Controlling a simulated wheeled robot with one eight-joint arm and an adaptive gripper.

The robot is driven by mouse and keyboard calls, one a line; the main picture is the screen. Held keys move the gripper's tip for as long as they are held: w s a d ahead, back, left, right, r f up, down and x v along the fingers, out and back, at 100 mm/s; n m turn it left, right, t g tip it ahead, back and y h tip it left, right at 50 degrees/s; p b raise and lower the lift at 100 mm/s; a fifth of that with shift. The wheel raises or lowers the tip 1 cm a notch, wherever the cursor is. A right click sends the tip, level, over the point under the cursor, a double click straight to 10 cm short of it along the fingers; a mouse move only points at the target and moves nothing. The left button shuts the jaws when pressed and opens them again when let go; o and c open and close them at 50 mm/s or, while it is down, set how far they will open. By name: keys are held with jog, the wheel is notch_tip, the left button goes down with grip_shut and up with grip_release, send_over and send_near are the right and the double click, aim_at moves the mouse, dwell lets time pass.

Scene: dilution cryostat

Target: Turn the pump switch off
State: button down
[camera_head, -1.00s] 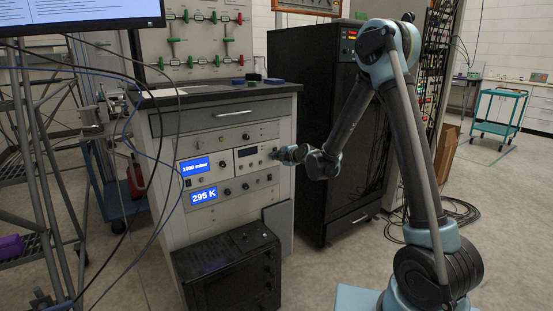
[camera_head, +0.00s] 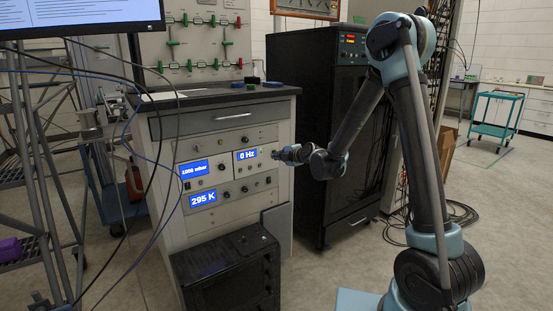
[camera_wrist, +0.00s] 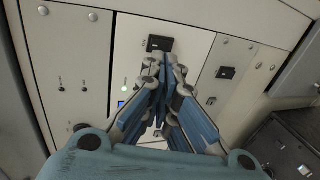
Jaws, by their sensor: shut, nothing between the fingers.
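The pump panel (camera_head: 239,170) is on the front of the grey cabinet, and its blue display (camera_head: 246,155) reads "0 Hz". In the wrist view a black switch (camera_wrist: 160,43) sits on the panel just beyond my fingertips; its label is too small to read, and I cannot tell its position or whether I touch it. A small green light (camera_wrist: 125,88) glows left of my fingers. My gripper (camera_head: 277,153) is shut and empty at the right end of the pump panel, and it also shows in the wrist view (camera_wrist: 166,62).
Another black switch (camera_wrist: 226,72) is on the neighbouring panel. Other displays read "1000 mbar" (camera_head: 195,170) and "295 K" (camera_head: 203,198). A black box (camera_head: 228,270) stands below, and a tall black rack (camera_head: 312,130) stands right of the cabinet. Cables hang at the left.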

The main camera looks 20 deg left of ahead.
jog(key=v, duration=1.1)
jog(key=shift+w+f, duration=0.1)
jog(key=shift+s+d+f, duration=0.25)
jog(key=shift+f, duration=0.25)
jog(key=x, duration=1.4)
jog(key=shift+w, duration=0.1)
